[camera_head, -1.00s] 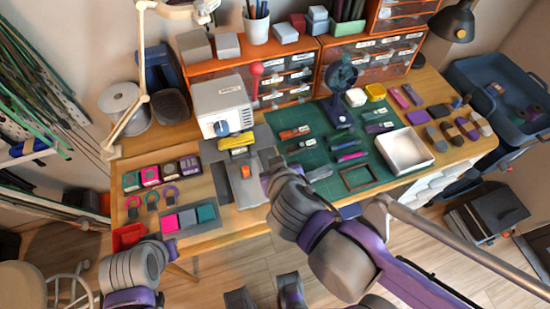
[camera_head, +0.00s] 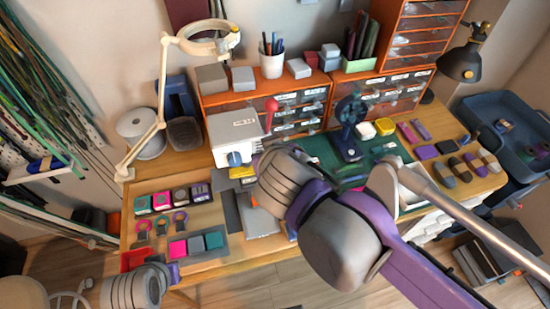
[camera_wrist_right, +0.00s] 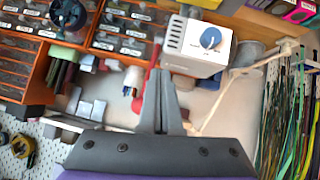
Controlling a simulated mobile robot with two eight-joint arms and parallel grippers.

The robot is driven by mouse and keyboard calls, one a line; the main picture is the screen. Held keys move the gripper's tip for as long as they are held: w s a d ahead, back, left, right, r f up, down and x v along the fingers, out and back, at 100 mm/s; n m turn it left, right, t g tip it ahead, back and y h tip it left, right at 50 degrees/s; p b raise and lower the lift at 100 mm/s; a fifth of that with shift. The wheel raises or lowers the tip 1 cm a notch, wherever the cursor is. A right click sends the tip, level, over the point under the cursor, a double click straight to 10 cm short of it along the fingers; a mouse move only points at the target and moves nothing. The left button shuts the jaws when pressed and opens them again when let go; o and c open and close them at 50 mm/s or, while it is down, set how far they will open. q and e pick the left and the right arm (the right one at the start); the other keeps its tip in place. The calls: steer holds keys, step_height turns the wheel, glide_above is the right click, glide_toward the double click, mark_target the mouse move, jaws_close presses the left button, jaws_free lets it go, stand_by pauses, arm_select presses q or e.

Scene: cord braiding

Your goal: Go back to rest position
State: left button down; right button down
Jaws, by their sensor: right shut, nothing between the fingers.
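My right arm reaches over the middle of the workbench in the head view, and its forearm hides much of the green mat (camera_head: 325,151). In the right wrist view my right gripper (camera_wrist_right: 160,78) has its two grey fingers together with nothing between them. Behind the fingers are a white machine with a blue knob (camera_wrist_right: 197,45) and the drawer cabinet (camera_wrist_right: 125,25). My left arm shows at the lower left of the head view, in front of the bench's left front corner. Its fingers are not visible.
A lamp arm (camera_head: 160,90) rises at the bench's left. Colour swatches (camera_head: 197,244) lie near the left front edge. A small dark fan (camera_head: 350,120) stands at the back of the mat. A blue bin (camera_head: 510,115) is at the right.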

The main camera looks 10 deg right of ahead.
steer(key=shift+r, duration=0.25)
stand_by(0.3)
steer(key=s+d+f+g+p, duration=0.1)
steer(key=s+d+f+g, duration=0.1)
steer(key=s+d+f, duration=0.2)
steer(key=s+d+f+m+g+y+p, duration=0.1)
steer(key=s+d+f+g, duration=0.2)
steer(key=s+f, duration=0.5)
step_height(320, 180, down, 5)
steer(key=shift+s+d+r, duration=0.15)
steer(key=shift+s+d, duration=0.15)
steer(key=shift+d, duration=0.35)
